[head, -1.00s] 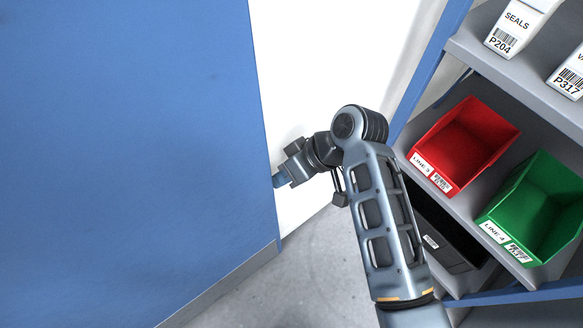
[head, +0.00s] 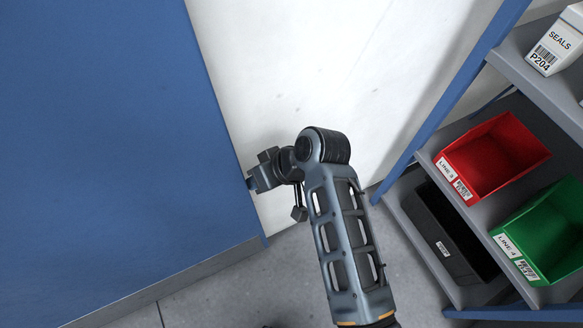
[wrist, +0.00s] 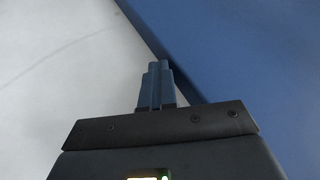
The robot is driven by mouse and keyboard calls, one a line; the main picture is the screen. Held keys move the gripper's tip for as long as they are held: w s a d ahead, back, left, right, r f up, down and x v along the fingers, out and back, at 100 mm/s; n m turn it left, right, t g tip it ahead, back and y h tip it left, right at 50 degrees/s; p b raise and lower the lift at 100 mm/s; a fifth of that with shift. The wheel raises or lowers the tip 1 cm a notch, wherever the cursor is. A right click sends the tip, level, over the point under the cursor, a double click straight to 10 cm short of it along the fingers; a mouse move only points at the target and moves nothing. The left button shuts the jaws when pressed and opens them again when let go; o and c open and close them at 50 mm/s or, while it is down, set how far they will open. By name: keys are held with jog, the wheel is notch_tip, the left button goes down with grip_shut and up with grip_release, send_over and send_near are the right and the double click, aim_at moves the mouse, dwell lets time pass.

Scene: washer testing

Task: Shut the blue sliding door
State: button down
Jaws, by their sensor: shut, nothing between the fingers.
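The blue sliding door (head: 110,140) fills the left of the head view, with its right edge running down beside a white surface. The blue door also fills the right of the wrist view (wrist: 240,50). My gripper (head: 252,184) is at the door's right edge, low down. In the wrist view my gripper (wrist: 159,68) has its fingers together with nothing between them. The fingertips overlap the door's edge in the picture; I cannot tell whether they press on it.
A white wall (head: 310,70) lies right of the door. A blue-framed shelf at right holds a red bin (head: 490,155), a green bin (head: 545,235), a black bin (head: 440,235) and a white SEALS box (head: 555,42). Grey floor (head: 300,280) is clear below.

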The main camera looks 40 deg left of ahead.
aim_at(116, 245)
jog(key=s+a+p, duration=0.1)
jog(key=s+a, duration=0.3)
jog(key=s, duration=0.5)
jog(key=s+a+p, duration=0.1)
jog(key=s+a, duration=0.2)
jog(key=s, duration=0.7)
jog(key=s+a+p, duration=0.1)
jog(key=s+a, duration=0.3)
jog(key=s, duration=0.5)
jog(key=shift+s+a, duration=0.35)
jog(key=shift+s, duration=0.05)
jog(key=s+a+b, duration=0.3)
jog(key=s+a, duration=0.1)
jog(key=s, duration=0.5)
jog(key=s+a+b, duration=0.3)
jog(key=s, duration=0.6)
jog(key=s+a+b, duration=0.4)
jog(key=s, duration=0.5)
jog(key=shift+s+a, duration=0.3)
jog(key=shift+r, duration=0.1)
